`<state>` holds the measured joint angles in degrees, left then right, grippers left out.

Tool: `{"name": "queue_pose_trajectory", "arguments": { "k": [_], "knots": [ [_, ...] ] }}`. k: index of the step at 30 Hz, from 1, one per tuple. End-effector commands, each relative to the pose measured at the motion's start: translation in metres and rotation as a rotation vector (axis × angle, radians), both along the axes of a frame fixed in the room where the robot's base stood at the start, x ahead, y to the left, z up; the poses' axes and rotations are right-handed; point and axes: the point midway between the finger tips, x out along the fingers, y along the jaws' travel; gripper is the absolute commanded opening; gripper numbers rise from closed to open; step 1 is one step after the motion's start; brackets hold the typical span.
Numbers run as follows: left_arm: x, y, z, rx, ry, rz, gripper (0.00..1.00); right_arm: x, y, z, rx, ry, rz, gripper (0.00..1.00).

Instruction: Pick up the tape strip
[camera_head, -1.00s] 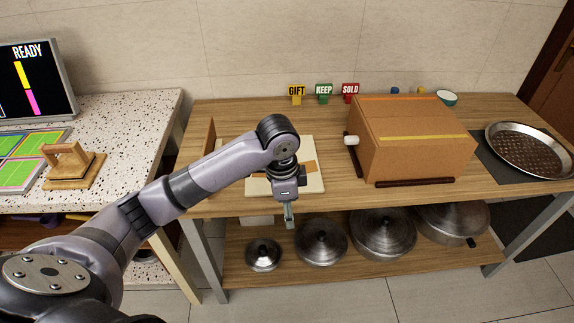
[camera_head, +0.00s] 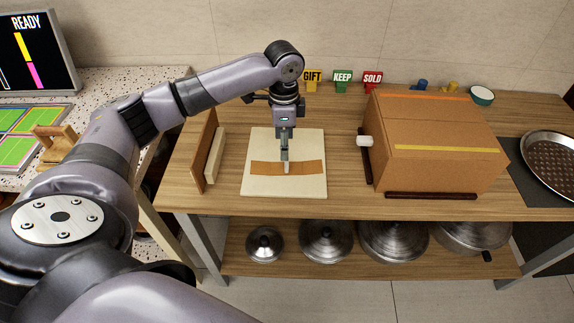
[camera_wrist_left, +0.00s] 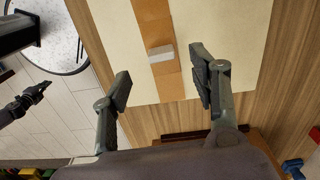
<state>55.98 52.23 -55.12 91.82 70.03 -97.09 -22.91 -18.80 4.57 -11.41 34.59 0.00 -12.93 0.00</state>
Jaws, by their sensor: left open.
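The tape strip (camera_head: 265,168) is an orange-brown band lying across a cream board (camera_head: 262,142) on the wooden table. In the left wrist view the gripper's fingers (camera_wrist_left: 163,78) are apart, one on each side of the strip, with nothing held. The grey block lies ahead of the gap between them. I cannot tell the exact height above the strip. My right gripper is not seen.
A cardboard box (camera_head: 435,160) with a yellow stripe stands right of the board. An upright wooden piece (camera_head: 204,150) stands to its left. GIFT, KEEP (camera_head: 343,78) and SOLD signs stand at the back. Lidded pans (camera_head: 326,242) sit on the lower shelf.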

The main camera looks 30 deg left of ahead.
Motion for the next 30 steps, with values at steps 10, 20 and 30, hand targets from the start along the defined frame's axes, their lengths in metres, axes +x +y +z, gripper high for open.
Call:
{"name": "queue_pose_trajectory", "arguments": {
  "k": [10,20,30],
  "knots": [
    [0.001,-0.002,-0.032,-0.001,0.0,-0.002,0.55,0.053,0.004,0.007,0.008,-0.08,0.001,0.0],
    [0.003,-0.004,-0.076,0.0,0.0,-0.001,0.55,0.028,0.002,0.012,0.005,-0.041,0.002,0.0],
    [0.003,-0.004,-0.078,0.0,-0.001,-0.002,0.5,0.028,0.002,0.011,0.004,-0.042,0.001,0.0]
  ]
}}
